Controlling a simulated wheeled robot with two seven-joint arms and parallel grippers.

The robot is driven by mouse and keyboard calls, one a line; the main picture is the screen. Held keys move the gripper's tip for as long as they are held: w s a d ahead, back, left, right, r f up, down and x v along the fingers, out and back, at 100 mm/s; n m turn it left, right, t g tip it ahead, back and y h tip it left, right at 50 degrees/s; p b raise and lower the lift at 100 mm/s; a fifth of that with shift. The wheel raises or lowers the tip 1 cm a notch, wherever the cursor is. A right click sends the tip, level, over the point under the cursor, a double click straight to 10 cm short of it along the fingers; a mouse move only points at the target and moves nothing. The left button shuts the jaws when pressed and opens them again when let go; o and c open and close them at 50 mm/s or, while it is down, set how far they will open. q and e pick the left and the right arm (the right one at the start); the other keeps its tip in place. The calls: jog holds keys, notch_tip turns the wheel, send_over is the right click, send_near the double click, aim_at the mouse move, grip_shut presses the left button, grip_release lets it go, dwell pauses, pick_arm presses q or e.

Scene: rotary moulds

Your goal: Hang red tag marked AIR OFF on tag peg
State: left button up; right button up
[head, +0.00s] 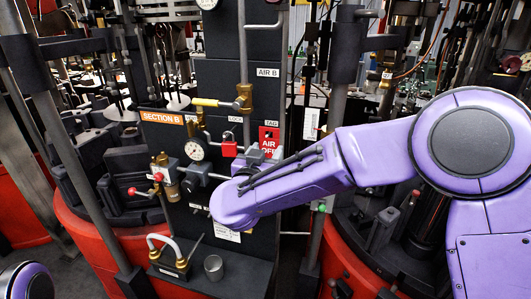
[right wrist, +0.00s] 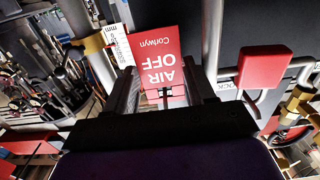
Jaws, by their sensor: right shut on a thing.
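The red tag marked AIR OFF (head: 268,148) is in front of the dark panel, just below the white TAG label (head: 271,123). In the right wrist view the tag (right wrist: 161,50) appears upside down, with "Corwyn" also on it. My right gripper (right wrist: 167,84) is shut on the tag, which stands out between its two fingers. In the head view my purple right arm covers most of that gripper. The tag peg is not clearly visible, and I cannot tell whether the tag touches it. My left gripper is out of view.
A red block (head: 229,149) sits left of the tag, under the LOCK label; it also shows in the right wrist view (right wrist: 265,66). A pressure gauge (head: 195,150), brass valve (head: 244,98) and pipes crowd the panel. A small metal cup (head: 213,266) stands below.

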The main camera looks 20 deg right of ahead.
jog(key=o, duration=1.1)
jog(key=shift+s, duration=0.1)
jog(key=shift+s+d+r, duration=0.15)
jog(key=shift+d, duration=0.05)
jog(key=shift+a, duration=0.15)
